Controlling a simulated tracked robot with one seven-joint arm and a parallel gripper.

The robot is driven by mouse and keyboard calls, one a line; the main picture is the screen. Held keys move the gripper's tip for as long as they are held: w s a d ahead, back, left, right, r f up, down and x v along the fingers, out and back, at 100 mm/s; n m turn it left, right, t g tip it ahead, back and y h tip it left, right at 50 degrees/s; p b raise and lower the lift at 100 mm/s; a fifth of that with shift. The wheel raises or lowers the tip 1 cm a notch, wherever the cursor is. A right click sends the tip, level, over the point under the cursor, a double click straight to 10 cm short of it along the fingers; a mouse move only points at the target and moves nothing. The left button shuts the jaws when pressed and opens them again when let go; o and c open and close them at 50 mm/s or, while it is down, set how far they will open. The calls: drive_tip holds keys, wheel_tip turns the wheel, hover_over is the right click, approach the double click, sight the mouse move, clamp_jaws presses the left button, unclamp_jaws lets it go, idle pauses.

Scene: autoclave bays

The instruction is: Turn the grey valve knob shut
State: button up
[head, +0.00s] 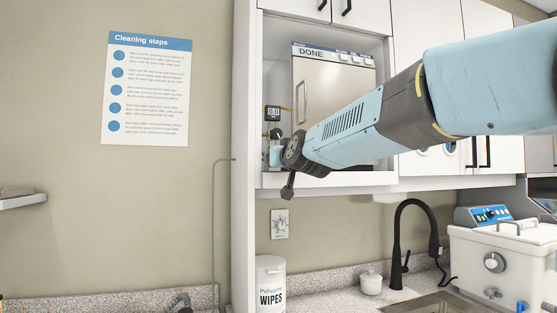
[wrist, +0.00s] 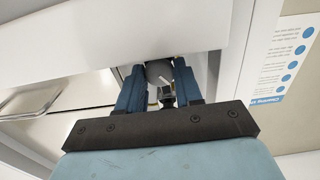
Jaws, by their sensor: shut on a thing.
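The grey valve knob (wrist: 160,72) shows in the wrist view as a round knob with a pale line on its face. My gripper (wrist: 158,76) has one blue finger on each side of it and is shut on it. In the head view my gripper (head: 275,154) reaches into the cabinet bay, at the left of the autoclave (head: 338,90). The knob cannot be made out there. A small gauge (head: 273,113) reading about 0.0 sits just above the gripper.
The autoclave's display reads DONE. The bay's white left side panel (head: 245,100) stands close to my gripper. Below are a wipes tub (head: 270,285), a black faucet (head: 402,235) and a white bath unit (head: 500,260) on the counter. A cleaning poster (head: 147,90) hangs at left.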

drive_tip(key=shift+m, duration=0.3)
drive_tip(key=m, duration=0.3)
drive_tip(key=shift+d+m, duration=0.1)
drive_tip(key=shift+m, duration=1.6)
drive_tip(key=o, duration=1)
drive_tip(key=shift+s, duration=0.15)
